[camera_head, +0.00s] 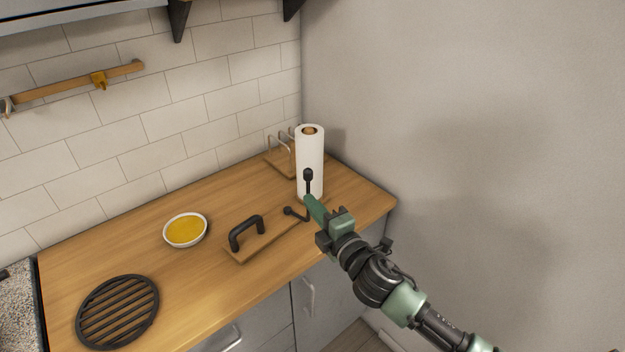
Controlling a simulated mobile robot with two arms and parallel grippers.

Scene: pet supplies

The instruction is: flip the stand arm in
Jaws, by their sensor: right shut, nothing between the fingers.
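A flat wooden stand (262,247) lies on the counter with a black arched handle (246,231) at its left part. Toward its right end is a small black arm with a rounded end (295,213). A black upright piece with a rounded top (308,179) shows in front of the paper roll; I cannot tell if it belongs to the stand. My right gripper (310,203) is shut and empty, just below this black piece and close to the small arm. Whether it touches either is unclear. It hides the stand's right end. My left gripper is out of view.
A bowl of yellow contents (186,231) and a round black grate (118,311) are to the left. The wall (460,100) bounds the right side.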

